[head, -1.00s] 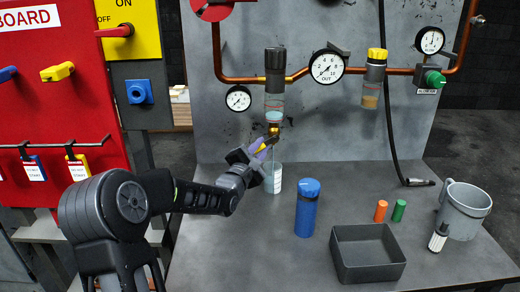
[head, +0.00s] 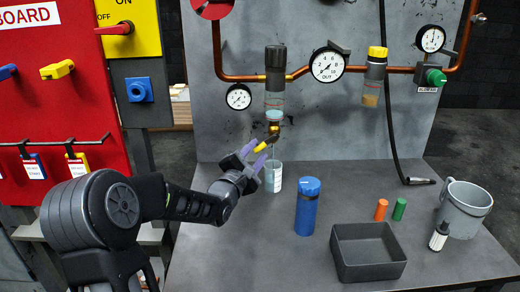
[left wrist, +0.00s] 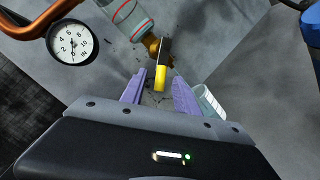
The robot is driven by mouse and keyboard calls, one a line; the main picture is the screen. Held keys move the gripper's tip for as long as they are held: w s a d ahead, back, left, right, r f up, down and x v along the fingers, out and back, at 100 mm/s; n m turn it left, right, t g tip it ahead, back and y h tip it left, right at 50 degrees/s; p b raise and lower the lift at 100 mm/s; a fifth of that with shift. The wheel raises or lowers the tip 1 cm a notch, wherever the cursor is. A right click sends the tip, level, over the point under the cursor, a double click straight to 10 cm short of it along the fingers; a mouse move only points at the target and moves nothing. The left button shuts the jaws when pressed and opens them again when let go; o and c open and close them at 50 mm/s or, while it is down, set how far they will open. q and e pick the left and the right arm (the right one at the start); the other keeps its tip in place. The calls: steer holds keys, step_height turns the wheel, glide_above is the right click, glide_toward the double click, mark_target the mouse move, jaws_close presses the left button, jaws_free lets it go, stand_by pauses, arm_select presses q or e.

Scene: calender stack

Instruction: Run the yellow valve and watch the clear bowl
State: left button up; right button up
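The clear bowl (head: 275,100) hangs under a black-topped unit on the pipe, with red lines around it and pale blue at its bottom. It shows partly in the left wrist view (left wrist: 130,18). The yellow valve (head: 261,146) is a yellow-tipped lever on the brass drain below the bowl; its yellow tip (left wrist: 161,78) shows in the left wrist view. My left gripper (head: 255,155) is open and empty, its purple fingers apart just short of the yellow tip. A clear cup (head: 273,180) with pale contents stands under the drain. My right gripper is not in view.
A blue bottle (head: 308,208), an open grey tray (head: 370,270), orange and green pieces and a grey mug (head: 465,210) stand to the right on the grey bench. Gauges (head: 326,66) and copper pipe run along the back panel. A red board (head: 50,110) stands at left.

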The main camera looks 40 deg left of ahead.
arm_select(q)
steer(key=v, duration=0.4)
steer(key=shift+s, duration=0.1)
steer(key=shift+d+r, duration=0.1)
